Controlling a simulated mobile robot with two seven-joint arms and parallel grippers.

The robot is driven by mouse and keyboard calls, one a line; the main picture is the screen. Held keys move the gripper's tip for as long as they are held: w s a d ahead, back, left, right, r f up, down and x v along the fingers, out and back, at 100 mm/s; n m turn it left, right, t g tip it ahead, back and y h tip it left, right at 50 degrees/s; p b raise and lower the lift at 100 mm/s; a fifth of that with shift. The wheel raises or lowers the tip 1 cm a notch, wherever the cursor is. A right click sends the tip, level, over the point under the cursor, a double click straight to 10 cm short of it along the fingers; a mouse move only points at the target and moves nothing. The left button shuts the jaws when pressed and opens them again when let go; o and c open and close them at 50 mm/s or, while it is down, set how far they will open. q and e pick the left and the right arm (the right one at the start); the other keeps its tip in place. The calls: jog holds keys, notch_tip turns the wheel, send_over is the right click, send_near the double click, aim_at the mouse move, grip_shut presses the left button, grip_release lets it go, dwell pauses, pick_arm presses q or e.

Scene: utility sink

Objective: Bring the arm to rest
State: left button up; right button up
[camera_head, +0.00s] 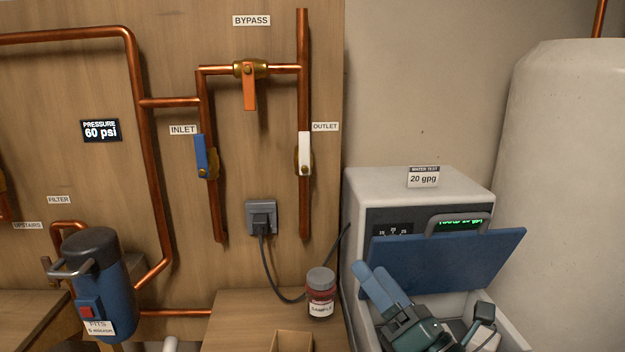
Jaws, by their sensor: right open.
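My right gripper (373,270) is at the lower right of the head view, in front of the white box-shaped unit (364,190). Its two light-blue fingers point up and left, are open, and hold nothing. They are beside the lower left part of the unit's tilted blue lid (460,262); whether they touch it I cannot tell. The lid has a grey handle and stands raised over an open bin part (515,338). My left gripper is not in view.
A sample jar (320,292) stands on a wooden bench left of my gripper, near an open wooden box (292,341). Copper pipes with orange, blue and white valve handles are on the wall. A blue filter housing (105,290) is at left; a large tank (565,150) at right.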

jog(key=s+d+f+m+g+h, duration=0.2)
jog(key=d+f+m+h, duration=0.5)
jog(key=m, duration=0.5)
jog(key=s+d+f+m+g+h, duration=0.3)
jog(key=d+f+m+h, duration=0.45)
jog(key=m, duration=0.55)
jog(key=s+a+f+m+g+y, duration=0.1)
jog(key=s+a+f+m+g, duration=0.1)
jog(key=s+f+m+g, duration=0.45)
jog(key=s+a+f+m+g+y, duration=0.1)
jog(key=s+f+g, duration=0.3)
jog(key=s+f, duration=0.55)
pick_arm(q)
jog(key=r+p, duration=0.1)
jog(key=p, duration=0.2)
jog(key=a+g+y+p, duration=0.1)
jog(key=p, duration=0.2)
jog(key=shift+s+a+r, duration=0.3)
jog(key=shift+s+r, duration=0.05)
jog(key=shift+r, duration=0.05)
pick_arm(e)
jog(key=w+a+r+t+y, duration=0.2)
jog(key=w+a+t+y, duration=0.1)
jog(key=a+t, duration=0.3)
jog(key=shift+w+a+n+t, duration=0.35)
jog(key=shift+w+n+t, duration=0.1)
jog(key=shift+t, duration=0.1)
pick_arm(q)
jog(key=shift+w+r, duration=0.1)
